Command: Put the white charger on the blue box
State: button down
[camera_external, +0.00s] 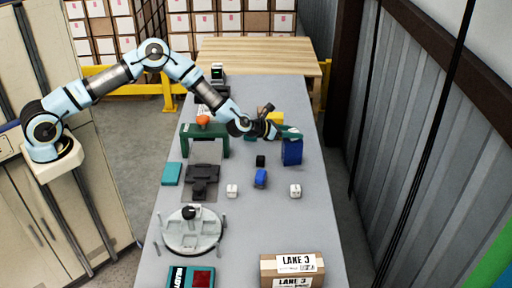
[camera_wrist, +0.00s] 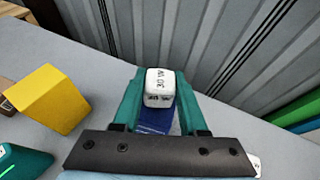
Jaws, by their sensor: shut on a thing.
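A white charger (camera_wrist: 159,87) marked "30 W" sits between the two green fingertips of my gripper (camera_wrist: 157,90) in the wrist view. My gripper is shut on it. The blue box (camera_wrist: 154,128) shows just below the charger, between the fingers. The charger is not clearly visible there. I cannot tell whether the charger touches the box.
A yellow block (camera_wrist: 46,97) stands left of my gripper. Two small white blocks (camera_external: 231,190) (camera_external: 295,190), a small blue object (camera_external: 260,179) and a black cube (camera_external: 260,161) lie nearer the camera. A carton (camera_external: 290,271) sits at the table's front.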

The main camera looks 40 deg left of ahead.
jog(key=shift+f+b, duration=0.2)
jog(key=shift+b, duration=0.1)
jog(key=shift+c, duration=2.2)
grip_release()
jog(key=shift+r, duration=0.1)
jog(key=shift+r+p, duration=0.15)
jog(key=shift+p, duration=0.15)
